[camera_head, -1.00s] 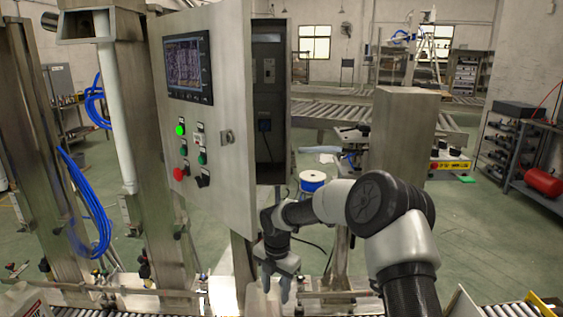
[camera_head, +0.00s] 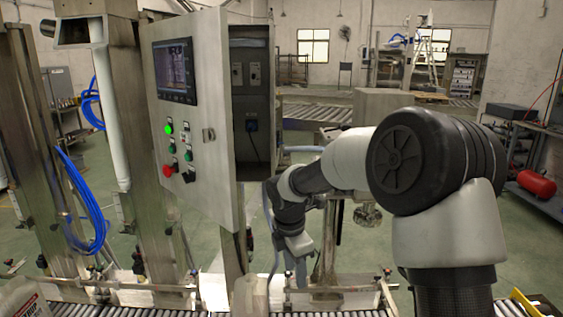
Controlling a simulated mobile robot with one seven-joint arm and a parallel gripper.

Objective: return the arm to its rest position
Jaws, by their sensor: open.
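My arm enters from the lower right and bends over to the left. My gripper (camera_head: 300,268) hangs from its end, pointing down over the conveyor, just right of the control cabinet's lower edge. It looks empty and its fingers are apart, though they are small in this view. The grey control cabinet (camera_head: 222,150) stands left of my arm with its door ajar and its dark inside showing. The door carries a screen (camera_head: 175,70), a lit green button (camera_head: 169,128) and a red button (camera_head: 168,170).
A roller conveyor (camera_head: 130,308) runs along the front below my gripper. Steel columns with blue hoses (camera_head: 85,205) stand on the left. A steel post stands behind my gripper. Open green floor lies at the right, before a shelf with a red tank (camera_head: 537,183).

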